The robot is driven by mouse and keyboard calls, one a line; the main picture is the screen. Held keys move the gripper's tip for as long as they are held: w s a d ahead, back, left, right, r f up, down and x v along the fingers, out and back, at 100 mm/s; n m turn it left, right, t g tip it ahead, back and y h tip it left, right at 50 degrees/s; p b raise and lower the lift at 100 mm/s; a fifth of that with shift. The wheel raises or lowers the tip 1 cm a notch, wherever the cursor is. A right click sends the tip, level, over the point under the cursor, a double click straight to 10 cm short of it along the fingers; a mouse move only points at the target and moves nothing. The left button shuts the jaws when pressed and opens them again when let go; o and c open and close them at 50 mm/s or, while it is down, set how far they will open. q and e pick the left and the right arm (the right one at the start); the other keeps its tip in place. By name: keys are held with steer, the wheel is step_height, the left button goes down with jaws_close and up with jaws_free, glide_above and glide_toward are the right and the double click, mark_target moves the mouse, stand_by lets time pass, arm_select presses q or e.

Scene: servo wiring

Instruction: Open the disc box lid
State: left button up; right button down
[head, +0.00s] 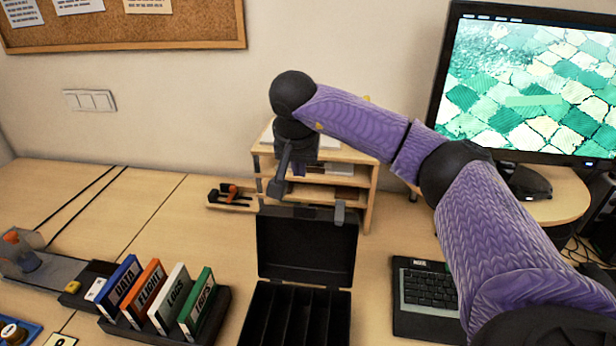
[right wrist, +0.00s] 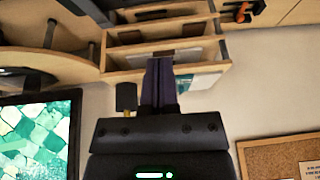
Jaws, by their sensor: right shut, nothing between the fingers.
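The black disc box (head: 295,315) stands on the desk at the bottom centre of the head view. Its lid (head: 307,247) is raised upright at the back, with a small grey tab (head: 339,211) on its top edge. Empty-looking dark compartments show inside; the front of the box is cut off by the frame. My right gripper (head: 299,169) is above and behind the lid, apart from it, in front of the wooden shelf. Its purple fingers are shut together and empty, as the right wrist view (right wrist: 158,82) also shows. The box is not in the wrist view. My left gripper is not in view.
The wooden shelf unit (head: 367,197) stands close behind my right gripper. A small tray with tools (head: 232,198) lies behind. The monitor (head: 530,85) stands at right.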

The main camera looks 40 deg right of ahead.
steer(key=f+b, duration=0.1)
steer(key=f, duration=0.1)
steer(key=f+b, duration=0.1)
steer(key=f, duration=0.2)
steer(key=d+f+b, duration=0.1)
steer(key=f, duration=0.1)
steer(key=shift+d+f, duration=0.1)
steer(key=shift+f, duration=0.15)
steer(key=shift+s+a, duration=0.15)
steer(key=shift+a, duration=0.05)
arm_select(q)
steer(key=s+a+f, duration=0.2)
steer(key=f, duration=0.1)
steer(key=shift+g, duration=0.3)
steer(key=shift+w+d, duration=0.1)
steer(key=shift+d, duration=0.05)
arm_select(e)
steer(key=shift+r, duration=0.1)
